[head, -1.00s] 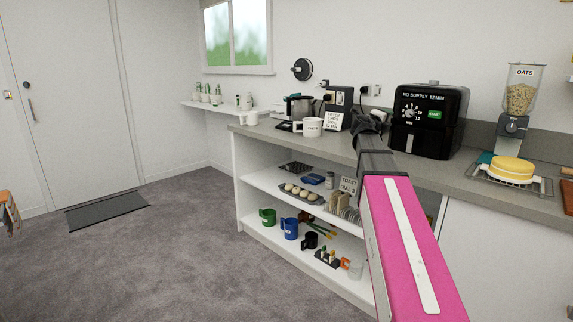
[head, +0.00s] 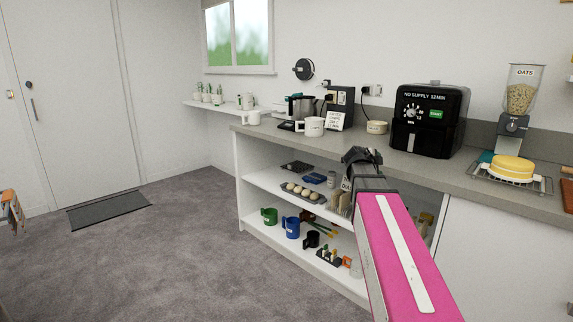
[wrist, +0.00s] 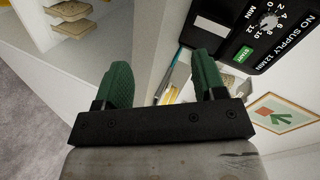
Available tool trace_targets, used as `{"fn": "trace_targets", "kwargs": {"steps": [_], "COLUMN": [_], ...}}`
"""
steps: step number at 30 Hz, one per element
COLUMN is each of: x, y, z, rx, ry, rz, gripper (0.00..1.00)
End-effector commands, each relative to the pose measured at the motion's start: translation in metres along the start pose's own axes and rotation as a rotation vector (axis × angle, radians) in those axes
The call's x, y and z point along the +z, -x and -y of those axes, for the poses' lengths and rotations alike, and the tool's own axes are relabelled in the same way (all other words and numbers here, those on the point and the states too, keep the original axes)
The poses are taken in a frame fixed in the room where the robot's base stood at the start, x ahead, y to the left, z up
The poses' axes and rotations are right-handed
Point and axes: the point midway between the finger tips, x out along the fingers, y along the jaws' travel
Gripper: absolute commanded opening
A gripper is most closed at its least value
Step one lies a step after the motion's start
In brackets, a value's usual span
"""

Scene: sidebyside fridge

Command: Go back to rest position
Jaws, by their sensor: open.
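My gripper (head: 362,156) is at the end of my pink arm in the head view, in front of the counter edge and over the open shelves. In the wrist view its two green finger pads (wrist: 160,82) stand wide apart with nothing held between them. The black air fryer (head: 428,120) stands on the counter behind and to the right of my gripper. It also shows close by at the upper right of the wrist view (wrist: 262,35). My arm hides part of the shelves.
Shelves below hold coloured mugs and eggs (head: 300,189). The carpet (head: 170,255) at left is clear.

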Motion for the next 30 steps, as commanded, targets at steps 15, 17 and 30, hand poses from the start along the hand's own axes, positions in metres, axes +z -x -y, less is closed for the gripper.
{"fn": "trace_targets", "kwargs": {"steps": [15, 17, 30], "x": [0.068, 0.074, 0.103], "y": [0.034, 0.042, 0.123], "z": [-0.229, -0.254, -0.402], "rx": [0.390, 0.411, 0.347], "ry": [0.900, 1.000, 1.590], "rz": [0.436, 0.515, 1.183], "gripper": [0.64, 0.64, 0.64]}}
